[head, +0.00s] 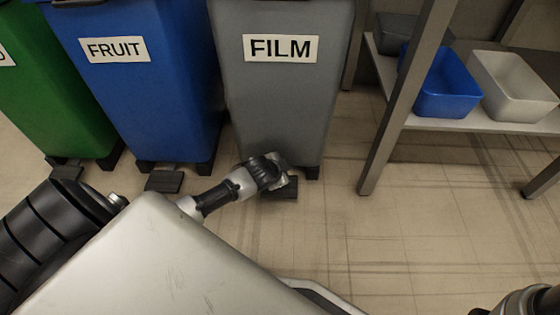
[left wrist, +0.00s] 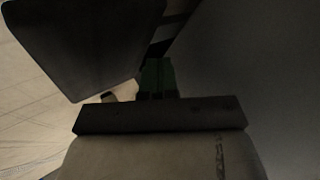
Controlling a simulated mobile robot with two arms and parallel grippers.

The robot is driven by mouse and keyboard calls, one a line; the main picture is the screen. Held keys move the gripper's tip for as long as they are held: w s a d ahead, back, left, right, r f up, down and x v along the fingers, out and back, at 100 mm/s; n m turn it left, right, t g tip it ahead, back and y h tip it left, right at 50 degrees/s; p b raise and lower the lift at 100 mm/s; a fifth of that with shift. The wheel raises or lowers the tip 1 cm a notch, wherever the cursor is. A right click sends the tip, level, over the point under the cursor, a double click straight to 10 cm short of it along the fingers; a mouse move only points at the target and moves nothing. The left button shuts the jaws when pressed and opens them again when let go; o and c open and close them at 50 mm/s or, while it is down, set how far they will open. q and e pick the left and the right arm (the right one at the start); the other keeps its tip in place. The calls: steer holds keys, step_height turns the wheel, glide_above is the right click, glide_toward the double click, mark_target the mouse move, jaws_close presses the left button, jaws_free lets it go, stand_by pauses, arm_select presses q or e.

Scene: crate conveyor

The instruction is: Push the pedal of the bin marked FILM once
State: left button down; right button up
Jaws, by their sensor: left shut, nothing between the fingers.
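The grey bin marked FILM (head: 276,100) stands upright at the top centre of the head view. Its dark pedal (head: 284,193) sticks out at the floor in front of it and is partly hidden by my left gripper. My left gripper (head: 280,172) is shut and empty, pointing down right over the pedal, close to the bin's lower front. I cannot tell whether it touches the pedal or whether the pedal is pressed. The left wrist view is very dark, and the pedal cannot be made out there for sure. My right gripper is not in view; only part of that arm shows.
The blue FRUIT bin (head: 150,90) with its pedal (head: 164,181) and a green bin (head: 60,95) stand to the left. A shelf (head: 480,124) at the right holds a blue tub (head: 447,85) and a pale tub (head: 512,85). The floor in front of the shelf is clear.

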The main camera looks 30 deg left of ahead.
arm_select(q)
steer(key=shift+s+f, duration=0.25)
steer(key=shift+f, duration=0.65)
steer(key=shift+d+f+b, duration=0.2)
steer(key=shift+f+b, duration=0.1)
steer(key=shift+f, duration=0.5)
stand_by(0.6)
steer(key=shift+r, duration=0.1)
stand_by(0.4)
step_height(320, 180, up, 4)
steer(key=p, duration=0.5)
steer(key=shift+s, duration=0.1)
steer(key=shift+a, duration=0.1)
steer(key=shift+r, duration=0.15)
